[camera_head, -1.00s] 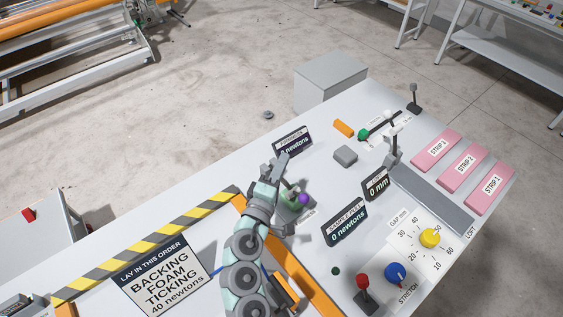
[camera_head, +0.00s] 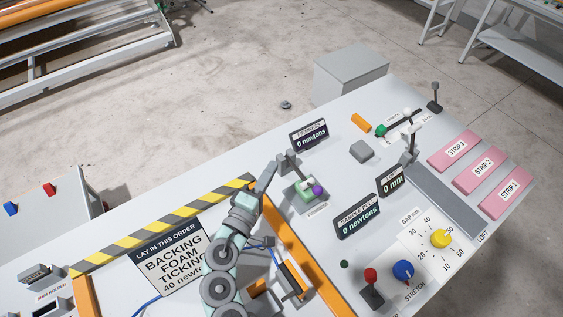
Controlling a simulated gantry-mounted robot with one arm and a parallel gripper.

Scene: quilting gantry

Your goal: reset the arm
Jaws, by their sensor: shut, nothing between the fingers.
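My arm rises from the bottom of the head view, in front of the orange-framed area. My gripper (camera_head: 267,174) is at its upper end, shut and empty, pointing up and away over the white table (camera_head: 330,170). It appears just left of a small green device with a purple knob (camera_head: 318,190). I cannot tell how high the gripper is above the table. My arm hides part of the lay-order sign (camera_head: 170,258).
Displays reading 0 newtons (camera_head: 309,135) and 0 mm (camera_head: 391,181) stand on the table. Pink strips (camera_head: 480,170), a yellow dial (camera_head: 440,239), a blue dial (camera_head: 403,270) and a red-knobbed lever (camera_head: 371,283) are to the right. A striped barrier (camera_head: 165,225) lies left.

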